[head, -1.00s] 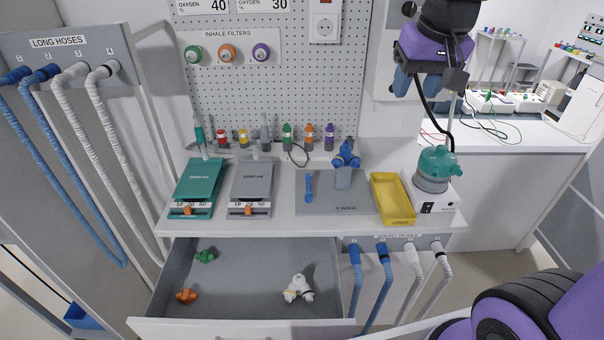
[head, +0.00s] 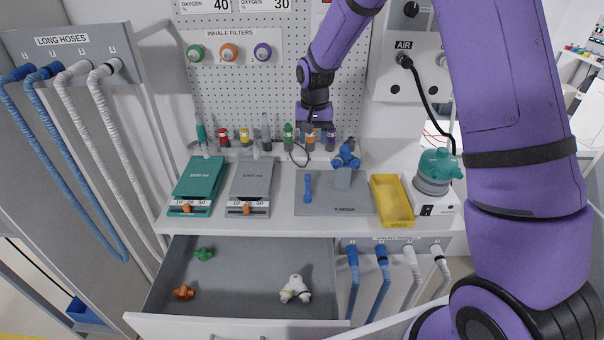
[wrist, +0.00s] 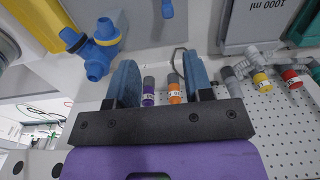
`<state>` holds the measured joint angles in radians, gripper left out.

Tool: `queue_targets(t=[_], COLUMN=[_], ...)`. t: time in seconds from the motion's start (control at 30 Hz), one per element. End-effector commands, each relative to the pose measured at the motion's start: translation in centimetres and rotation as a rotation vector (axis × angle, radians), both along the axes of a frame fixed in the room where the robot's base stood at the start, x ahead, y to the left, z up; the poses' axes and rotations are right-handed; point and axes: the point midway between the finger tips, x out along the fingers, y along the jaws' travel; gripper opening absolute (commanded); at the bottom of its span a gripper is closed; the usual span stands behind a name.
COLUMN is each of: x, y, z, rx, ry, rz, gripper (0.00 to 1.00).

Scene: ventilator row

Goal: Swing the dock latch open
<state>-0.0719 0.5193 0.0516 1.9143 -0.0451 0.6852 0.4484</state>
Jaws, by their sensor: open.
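The grey Y dock plate (head: 333,207) lies on the worktop. A slim blue lever (head: 307,188), which looks like the dock latch, lies lengthwise at the plate's left side. A blue Y-piece (head: 346,157) sits on a grey post (head: 343,178) at the plate's back right. My gripper (head: 313,120) hangs behind the plate, near the bottles at the pegboard. In the wrist view my gripper (wrist: 161,75) has its two blue fingers wide apart with nothing held. The lever's end (wrist: 167,9) shows at the top edge there, beyond the fingertips. The Y-piece (wrist: 97,45) is left of the fingers.
A yellow tray (head: 392,202) and a teal-topped humidifier (head: 437,170) stand right of the plate. Teal (head: 199,178) and grey (head: 249,178) test lungs lie left. Several small bottles line the back. An open drawer (head: 245,275) juts out below the worktop.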

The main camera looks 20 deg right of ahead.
Motion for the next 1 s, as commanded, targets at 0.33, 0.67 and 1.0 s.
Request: queue_targets(t=[0.33,0.67,1.0], x=[1.1,1.0,1.1], y=[0.5,0.4,0.4], z=[-3.9,-9.1,-13.3], rx=[0.0,0.0,0.001], ry=[0.026,0.028,0.025], rz=[-0.018,-0.016,-0.017], gripper=[0.47,0.47,0.47])
